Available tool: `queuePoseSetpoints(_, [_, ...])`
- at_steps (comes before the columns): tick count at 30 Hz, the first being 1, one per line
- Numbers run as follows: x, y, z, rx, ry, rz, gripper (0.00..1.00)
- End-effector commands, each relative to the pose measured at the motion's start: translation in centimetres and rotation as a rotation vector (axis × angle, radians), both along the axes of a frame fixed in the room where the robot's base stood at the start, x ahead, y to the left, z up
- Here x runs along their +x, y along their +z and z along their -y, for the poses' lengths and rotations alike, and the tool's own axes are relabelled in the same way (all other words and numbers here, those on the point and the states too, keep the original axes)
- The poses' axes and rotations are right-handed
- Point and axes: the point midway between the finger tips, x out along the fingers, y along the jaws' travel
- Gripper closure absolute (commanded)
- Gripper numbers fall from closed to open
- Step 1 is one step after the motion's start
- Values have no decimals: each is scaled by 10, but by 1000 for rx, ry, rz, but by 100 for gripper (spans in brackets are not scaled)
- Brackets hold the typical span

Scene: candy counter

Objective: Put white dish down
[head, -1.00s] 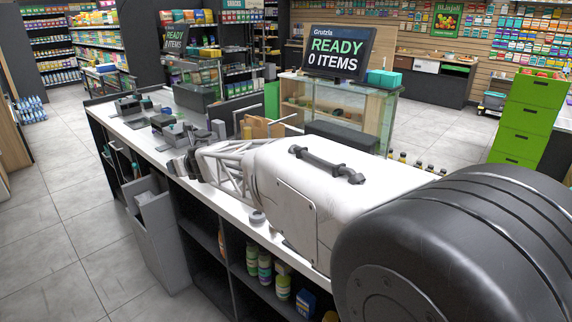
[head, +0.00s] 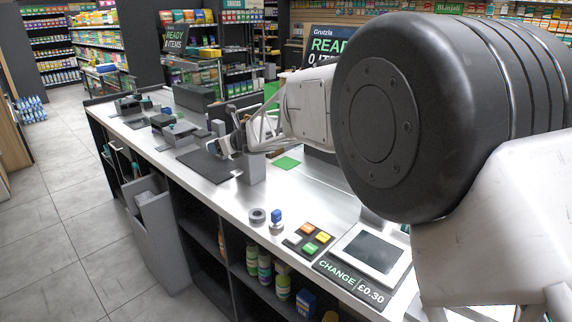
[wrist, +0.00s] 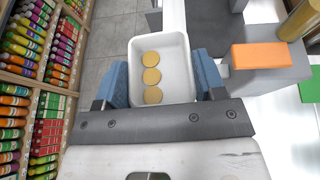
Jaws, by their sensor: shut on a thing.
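The white dish (wrist: 174,97) is a small rectangular tray with three gold coins (wrist: 151,77) in a row inside. In the wrist view my gripper (wrist: 167,84) has its blue fingers on either side of the dish and is shut on it. The dish looks roughly level. In the head view my gripper (head: 228,146) is over the far part of the counter, near a dark mat (head: 207,165). The dish is too small and hidden to make out there. I cannot tell its height above the counter.
A grey post (head: 251,168) stands beside the gripper, with a green pad (head: 287,163) to its right. Nearer are a tape roll (head: 257,216), a blue stamp (head: 276,216), coloured buttons (head: 308,239) and a change display (head: 373,250). An orange-topped block (wrist: 258,56) is right of the dish.

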Motion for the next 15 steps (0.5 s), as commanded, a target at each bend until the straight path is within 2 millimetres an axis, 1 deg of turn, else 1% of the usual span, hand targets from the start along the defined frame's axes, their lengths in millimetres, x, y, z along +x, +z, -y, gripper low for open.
queuePoseSetpoints(3, [12,-2,16,-1,3,-1,60])
queuePoseSetpoints(15, [43,-14,65,1,9,-1,60])
